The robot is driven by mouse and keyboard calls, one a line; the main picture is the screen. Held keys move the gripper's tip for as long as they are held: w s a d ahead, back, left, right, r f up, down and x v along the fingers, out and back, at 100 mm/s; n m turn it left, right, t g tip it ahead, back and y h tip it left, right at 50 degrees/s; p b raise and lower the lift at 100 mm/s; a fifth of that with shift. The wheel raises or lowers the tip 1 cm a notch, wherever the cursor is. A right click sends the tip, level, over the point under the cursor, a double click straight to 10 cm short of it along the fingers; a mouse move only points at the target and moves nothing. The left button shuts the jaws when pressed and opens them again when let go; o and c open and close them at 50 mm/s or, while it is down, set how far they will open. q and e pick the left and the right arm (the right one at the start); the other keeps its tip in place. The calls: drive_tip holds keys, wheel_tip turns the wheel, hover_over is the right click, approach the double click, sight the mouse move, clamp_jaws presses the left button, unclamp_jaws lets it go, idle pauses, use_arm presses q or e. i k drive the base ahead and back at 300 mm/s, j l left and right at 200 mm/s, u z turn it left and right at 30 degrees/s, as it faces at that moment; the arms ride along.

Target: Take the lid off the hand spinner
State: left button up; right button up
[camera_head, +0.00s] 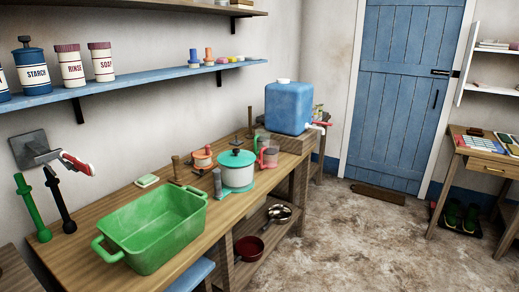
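The hand spinner appears to be the white tub (238,176) on the wooden bench, right of the green basin. A teal lid (237,158) with a knob on top sits on the tub and covers its opening. The tub stands upright near the front edge of the bench, on a teal base that shows at its foot. Neither of my grippers is in view.
A green basin (153,228) fills the near part of the bench (100,190). Close to the spinner are a grey cylinder (217,183), an orange-topped item (202,157) and a clear jug (269,154). A blue water container (291,108) stands beyond. Open floor lies right.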

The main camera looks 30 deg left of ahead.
sight(236, 157)
drive_tip(key=i+l+u, duration=0.1)
drive_tip(key=i+u, duration=0.3)
drive_tip(key=i, duration=0.2)
drive_tip(key=i+l+u, duration=0.4)
drive_tip(key=i, duration=0.15)
drive_tip(key=i+l+u, duration=0.4)
drive_tip(key=i, duration=0.1)
